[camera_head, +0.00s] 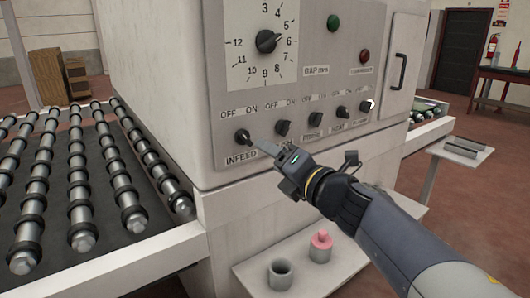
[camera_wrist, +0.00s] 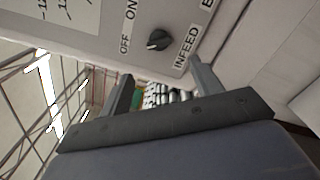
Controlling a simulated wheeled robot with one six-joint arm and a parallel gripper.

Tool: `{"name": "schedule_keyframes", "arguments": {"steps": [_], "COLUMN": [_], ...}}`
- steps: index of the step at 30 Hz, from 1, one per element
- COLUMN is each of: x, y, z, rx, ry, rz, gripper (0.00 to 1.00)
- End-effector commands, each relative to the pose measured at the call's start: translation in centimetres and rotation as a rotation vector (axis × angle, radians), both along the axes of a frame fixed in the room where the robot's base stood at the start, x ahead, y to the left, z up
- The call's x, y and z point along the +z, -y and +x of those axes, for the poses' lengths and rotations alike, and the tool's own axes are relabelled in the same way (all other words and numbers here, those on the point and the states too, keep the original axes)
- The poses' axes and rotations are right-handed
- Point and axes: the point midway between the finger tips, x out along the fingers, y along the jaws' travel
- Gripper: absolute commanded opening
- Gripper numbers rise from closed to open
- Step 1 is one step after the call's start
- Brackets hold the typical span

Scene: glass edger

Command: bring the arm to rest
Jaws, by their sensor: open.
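My gripper (camera_head: 268,150) is in front of the control panel of the white edger machine (camera_head: 155,60), close to the infeed knob (camera_head: 243,137). In the wrist view my gripper (camera_wrist: 160,84) has its two fingers wide apart with nothing between them. The infeed knob (camera_wrist: 158,40) shows beyond the fingertips there, apart from them. My arm reaches in from the lower right in the head view.
A large dial (camera_head: 267,41) and several more knobs (camera_head: 313,118) are on the panel. A roller conveyor (camera_head: 85,170) lies to the left. Below, a shelf (camera_head: 255,268) holds a grey cup (camera_head: 281,274) and a pink-topped bottle (camera_head: 320,247). A small side table (camera_head: 437,153) stands right.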

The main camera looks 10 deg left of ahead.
Motion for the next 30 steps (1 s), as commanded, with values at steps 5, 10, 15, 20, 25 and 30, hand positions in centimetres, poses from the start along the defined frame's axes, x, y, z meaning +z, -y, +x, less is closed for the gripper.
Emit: {"name": "schedule_keyframes", "arguments": {"steps": [5,10,15,20,25,30], "x": [0.0,0.0,0.0,-0.1,-0.1,-0.1], "y": [0.5,0.5,0.3,-0.9,-3.0,-5.2], "z": [-0.4,-0.4,-0.2,0.7,2.6,4.4], "rx": [-0.001,-0.001,0.0,0.002,0.002,0.001], "ry": [-0.001,-0.001,-0.001,-0.001,-0.002,-0.001], "rz": [-0.001,-0.001,-0.001,-0.001,0.0,-0.002], "gripper": [0.61,0.61,0.61,0.61,0.61,0.61]}}
